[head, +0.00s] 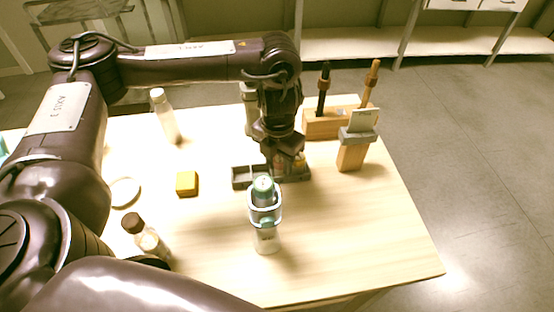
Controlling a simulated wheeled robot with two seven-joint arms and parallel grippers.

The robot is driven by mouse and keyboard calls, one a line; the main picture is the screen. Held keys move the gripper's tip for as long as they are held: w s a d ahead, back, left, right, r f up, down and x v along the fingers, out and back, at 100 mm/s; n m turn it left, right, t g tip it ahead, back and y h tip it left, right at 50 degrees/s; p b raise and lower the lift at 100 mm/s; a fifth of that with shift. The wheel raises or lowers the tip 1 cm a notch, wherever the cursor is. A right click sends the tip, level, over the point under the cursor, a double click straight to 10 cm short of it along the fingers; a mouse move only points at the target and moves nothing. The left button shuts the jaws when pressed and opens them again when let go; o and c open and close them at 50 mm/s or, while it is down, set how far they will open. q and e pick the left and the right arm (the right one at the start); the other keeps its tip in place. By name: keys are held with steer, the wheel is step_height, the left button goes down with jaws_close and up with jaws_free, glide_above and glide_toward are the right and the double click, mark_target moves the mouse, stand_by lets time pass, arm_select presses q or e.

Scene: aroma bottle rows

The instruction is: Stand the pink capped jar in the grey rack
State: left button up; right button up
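The grey rack (242,179) stands near the middle of the wooden table, low and divided into compartments. My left gripper (285,160) points down over its right part and hides much of it. Small orange and pinkish patches show at the fingertips, but I cannot make out a pink cap or the whole jar. The fingers and whatever is between them are too dark and small to read, so I cannot tell whether they are shut on the jar. My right gripper is not in view.
A teal-capped bottle (265,237) stands just in front of the rack. A yellow block (187,184), a white-capped bottle (167,120) and a dark-capped bottle (150,242) are to the left. A wooden holder (322,124) and a card stand (351,157) are behind right. The front right table is clear.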

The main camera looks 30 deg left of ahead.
mark_target(281, 159)
arm_select(q)
steer(key=shift+s+d+f, duration=0.25)
steer(key=shift+s+f, duration=0.15)
steer(key=shift+f, duration=0.15)
steer(key=shift+w+r, duration=0.1)
steer(key=shift+r, duration=0.25)
step_height(281, 159, up, 13)
steer(key=p, duration=0.4)
steer(key=shift+w+f, duration=0.2)
steer(key=shift+w, duration=0.1)
steer(key=shift+d, duration=0.1)
